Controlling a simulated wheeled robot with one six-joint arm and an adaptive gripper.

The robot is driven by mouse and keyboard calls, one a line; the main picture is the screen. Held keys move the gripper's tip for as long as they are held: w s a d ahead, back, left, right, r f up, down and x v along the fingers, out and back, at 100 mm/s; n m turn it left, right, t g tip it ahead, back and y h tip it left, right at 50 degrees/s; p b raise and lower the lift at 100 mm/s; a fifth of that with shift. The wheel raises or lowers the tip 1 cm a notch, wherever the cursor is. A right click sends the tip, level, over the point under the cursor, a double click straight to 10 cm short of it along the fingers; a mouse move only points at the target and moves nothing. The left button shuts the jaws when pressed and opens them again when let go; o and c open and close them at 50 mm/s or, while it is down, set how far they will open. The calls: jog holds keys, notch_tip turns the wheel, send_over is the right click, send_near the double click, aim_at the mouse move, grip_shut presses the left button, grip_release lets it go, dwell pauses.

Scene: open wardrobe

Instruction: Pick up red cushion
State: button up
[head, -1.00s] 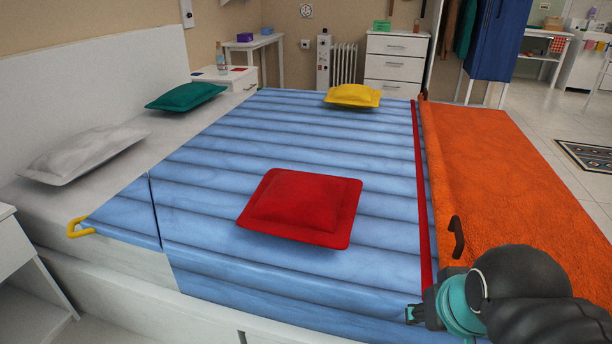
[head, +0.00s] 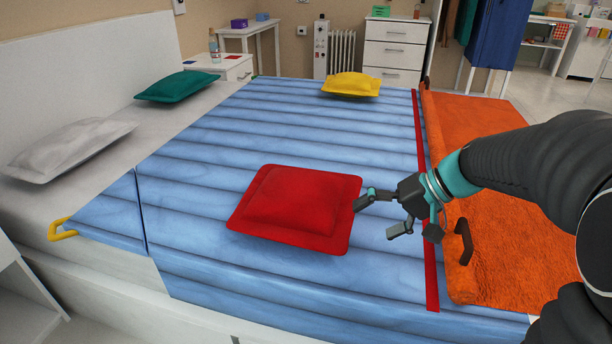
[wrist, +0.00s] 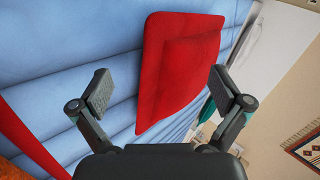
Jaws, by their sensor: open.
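The red cushion (head: 295,207) lies flat on the blue ribbed bedcover (head: 200,255), near the middle of the bed. My gripper (head: 374,215) is open and empty, just to the right of the cushion's right edge in the head view. In the wrist view the cushion (wrist: 180,65) shows beyond and between the open fingers of my gripper (wrist: 165,90). I see no contact between the fingers and the cushion.
A yellow cushion (head: 351,84), a green cushion (head: 177,86) and a white cushion (head: 70,148) lie elsewhere on the bed. An orange blanket (head: 480,130) with a dark handle (head: 464,241) covers the right side. A white drawer unit (head: 394,50) stands behind.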

aim_at(341, 188)
jog(key=w+d+f+t+y, duration=0.1)
jog(key=w+y, duration=0.1)
jog(key=w, duration=0.2)
jog(key=w+d+f+t+y, duration=0.1)
jog(key=w+d, duration=0.1)
jog(key=w, duration=0.3)
jog(key=w+d+f+t+y, duration=0.1)
jog(key=w+d+y, duration=0.1)
jog(key=w, duration=0.3)
jog(key=shift+w+d+m+y, duration=0.1)
jog(key=shift+m+y, duration=0.2)
jog(key=shift+w, duration=0.2)
jog(key=x, duration=0.7)
jog(key=shift+p+x, duration=0.55)
jog(key=shift+x, duration=2.8)
jog(key=shift+d, duration=0.1)
jog(key=c, duration=1.1)
